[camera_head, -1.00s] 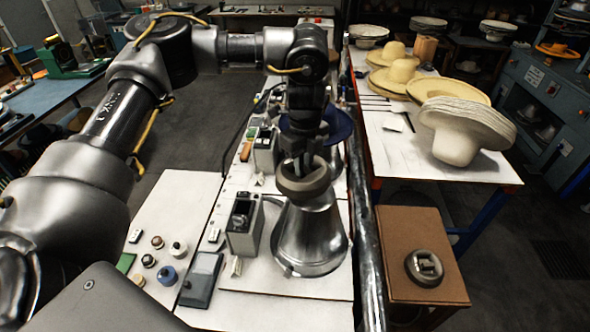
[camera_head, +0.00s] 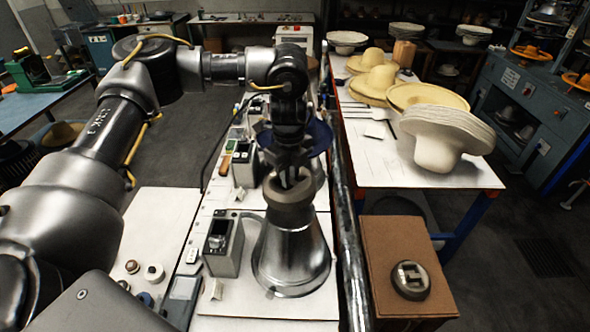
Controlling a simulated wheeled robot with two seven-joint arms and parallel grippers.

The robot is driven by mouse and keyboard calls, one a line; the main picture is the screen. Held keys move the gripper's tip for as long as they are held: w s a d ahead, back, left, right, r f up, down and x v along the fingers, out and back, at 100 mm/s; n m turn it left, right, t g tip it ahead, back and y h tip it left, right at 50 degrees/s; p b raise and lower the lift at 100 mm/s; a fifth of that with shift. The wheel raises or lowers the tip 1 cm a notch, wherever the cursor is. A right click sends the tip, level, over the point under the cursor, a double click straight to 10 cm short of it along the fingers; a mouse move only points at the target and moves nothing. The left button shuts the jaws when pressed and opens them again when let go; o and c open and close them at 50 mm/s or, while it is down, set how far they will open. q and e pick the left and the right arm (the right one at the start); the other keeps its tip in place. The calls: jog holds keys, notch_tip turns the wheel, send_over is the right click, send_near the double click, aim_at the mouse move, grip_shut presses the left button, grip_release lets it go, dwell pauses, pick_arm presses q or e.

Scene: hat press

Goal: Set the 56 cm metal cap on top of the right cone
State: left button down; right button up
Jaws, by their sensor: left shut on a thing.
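A shiny metal cone (camera_head: 291,255) stands on the white bench in the middle of the view. My left gripper (camera_head: 289,176) points down over it and is shut on a round grey cap (camera_head: 289,192). The cap is at the cone's narrow top and hides it; I cannot tell whether it rests there or hangs just above. No size mark on this cap is readable. Another cap-like round metal piece (camera_head: 410,280) lies on the brown box at the right. A blue hat (camera_head: 320,135) shows behind my gripper, partly hidden. My right gripper is not in view.
A grey control box (camera_head: 224,246) stands close left of the cone. A dark rail (camera_head: 346,230) runs along the bench's right edge. Straw hats (camera_head: 428,95) and a stack of pale hats (camera_head: 444,135) fill the table at the right. Small knobs (camera_head: 154,272) lie at the front left.

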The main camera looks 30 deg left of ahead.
pick_arm(q)
jog(key=shift+d+f+b, duration=0.2)
jog(key=shift+f+b, duration=0.45)
jog(key=shift+f, duration=0.25)
notch_tip(320, 180, down, 3)
jog(key=b, duration=0.3)
jog(key=shift+f+b, duration=0.35)
jog(key=shift+f, duration=0.5)
jog(key=shift+s+r+p, duration=0.1)
jog(key=shift+s+p, duration=0.05)
jog(key=shift+p, duration=0.25)
jog(key=shift+f, duration=0.2)
jog(key=c, duration=1.3)
grip_release()
jog(key=shift+s, duration=0.1)
